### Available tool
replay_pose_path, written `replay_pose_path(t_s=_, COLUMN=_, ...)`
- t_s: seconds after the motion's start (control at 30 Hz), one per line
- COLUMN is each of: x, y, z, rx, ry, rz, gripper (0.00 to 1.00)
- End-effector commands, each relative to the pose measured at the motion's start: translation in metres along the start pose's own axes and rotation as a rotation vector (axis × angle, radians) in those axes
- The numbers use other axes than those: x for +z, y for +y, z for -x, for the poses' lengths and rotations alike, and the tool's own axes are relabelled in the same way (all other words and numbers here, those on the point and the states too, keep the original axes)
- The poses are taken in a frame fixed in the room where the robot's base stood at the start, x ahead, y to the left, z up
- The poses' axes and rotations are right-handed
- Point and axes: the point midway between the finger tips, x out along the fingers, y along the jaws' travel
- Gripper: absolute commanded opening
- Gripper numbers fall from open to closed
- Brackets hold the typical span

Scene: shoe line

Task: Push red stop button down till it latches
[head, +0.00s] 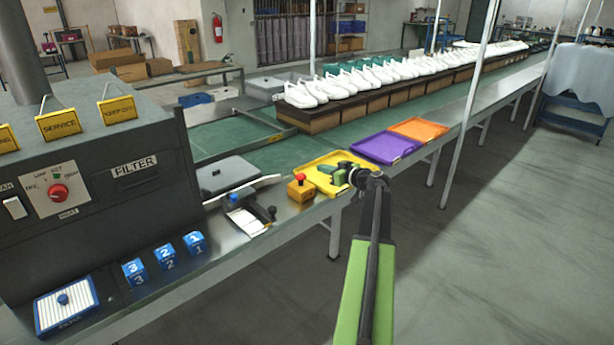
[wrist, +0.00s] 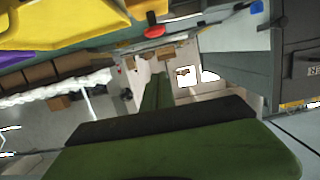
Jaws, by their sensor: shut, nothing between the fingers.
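The red stop button (head: 301,177) sits on top of a small yellow box (head: 302,191) at the front edge of the metal line. In the wrist view the red button (wrist: 154,31) shows near the top, upside down, below part of its yellow box. My gripper (head: 322,169) is shut and empty. In the head view it appears just right of the button, over the yellow tray, with its tip towards the button. The wrist view shows a gap between the gripper (wrist: 157,88) and the button. The exact height above the button is hard to tell.
The yellow tray (head: 345,159), purple tray (head: 385,149) and orange tray (head: 420,130) line the edge to the right. A metal fixture with a blue knob (head: 234,198) stands left of the box. The grey FILTER machine (head: 90,190) is farther left. White shoes (head: 385,75) stand behind.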

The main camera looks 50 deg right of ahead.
Motion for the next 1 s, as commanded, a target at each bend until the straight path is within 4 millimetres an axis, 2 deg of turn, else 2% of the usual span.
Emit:
replay_pose_path(t_s=0.17, x=0.000, y=0.000, z=-0.002, rx=-0.002, ry=-0.001, rz=-0.001, gripper=0.00)
replay_pose_path(t_s=0.27, x=0.001, y=0.000, z=-0.012, rx=-0.003, ry=-0.002, rz=-0.001, gripper=0.00)
replay_pose_path(t_s=0.7, x=0.003, y=0.001, z=-0.106, rx=-0.003, ry=-0.002, rz=-0.001, gripper=0.00)
replay_pose_path(t_s=0.8, x=0.027, y=0.000, z=-0.107, rx=-0.001, ry=-0.002, rz=-0.001, gripper=0.00)
replay_pose_path(t_s=1.0, x=0.040, y=-0.001, z=-0.110, rx=-0.001, ry=-0.002, rz=-0.002, gripper=0.00)
